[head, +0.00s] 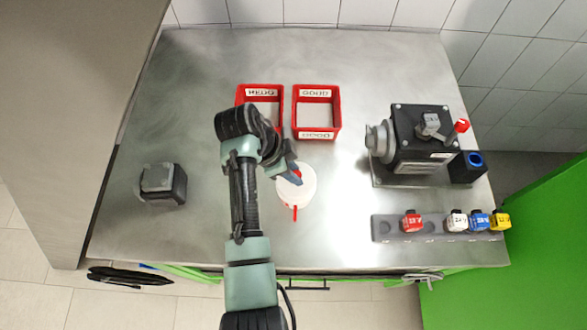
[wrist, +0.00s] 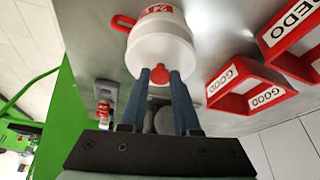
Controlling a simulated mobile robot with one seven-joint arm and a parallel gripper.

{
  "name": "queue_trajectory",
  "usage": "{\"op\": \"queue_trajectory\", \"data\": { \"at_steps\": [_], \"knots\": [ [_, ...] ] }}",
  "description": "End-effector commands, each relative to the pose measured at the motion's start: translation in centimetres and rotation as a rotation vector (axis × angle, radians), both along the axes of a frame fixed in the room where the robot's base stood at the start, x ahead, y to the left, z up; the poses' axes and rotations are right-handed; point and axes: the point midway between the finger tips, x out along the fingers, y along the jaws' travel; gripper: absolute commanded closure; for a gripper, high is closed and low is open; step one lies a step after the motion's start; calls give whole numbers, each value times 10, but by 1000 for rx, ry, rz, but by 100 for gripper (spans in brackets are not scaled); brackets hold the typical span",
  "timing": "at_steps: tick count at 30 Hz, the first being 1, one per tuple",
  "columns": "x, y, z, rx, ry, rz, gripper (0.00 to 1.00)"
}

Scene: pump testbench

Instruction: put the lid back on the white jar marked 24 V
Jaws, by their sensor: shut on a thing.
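The white jar (wrist: 158,22) has a red "24 V" label and a red handle at its side. In the head view the jar (head: 303,199) stands on the steel table, below the red bins. My gripper (wrist: 160,76) is shut on the red knob of the white lid (wrist: 160,58); it also shows in the head view (head: 295,176) over the jar. The lid lines up with the jar's mouth. I cannot tell whether it rests on the rim or hangs just above it. My gripper hides part of the lid in the head view.
Two red bins, REDO (head: 241,95) and GOOD (head: 335,125), stand behind the jar. A black pump unit (head: 420,145) is at right, with a grey rail (head: 385,229) of coloured blocks before it. A dark block (head: 163,184) is at left. Table between is clear.

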Motion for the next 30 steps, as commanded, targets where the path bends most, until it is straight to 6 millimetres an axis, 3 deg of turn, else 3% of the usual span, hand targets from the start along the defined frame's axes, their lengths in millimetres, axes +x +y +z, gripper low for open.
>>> {"op": "queue_trajectory", "data": {
  "at_steps": [5, 6, 11, 17, 23, 30],
  "knots": [
    [0, 0, 0, 0, 0, 0, 100],
    [0, 0, 0, 0, 0, 0, 64],
    [0, 0, 0, 0, 0, 0, 35],
    [0, 0, 0, 0, 0, 0, 35],
    [0, 0, 0, 0, 0, 0, 5],
    [0, 0, 0, 0, 0, 0, 5]
  ]
}}
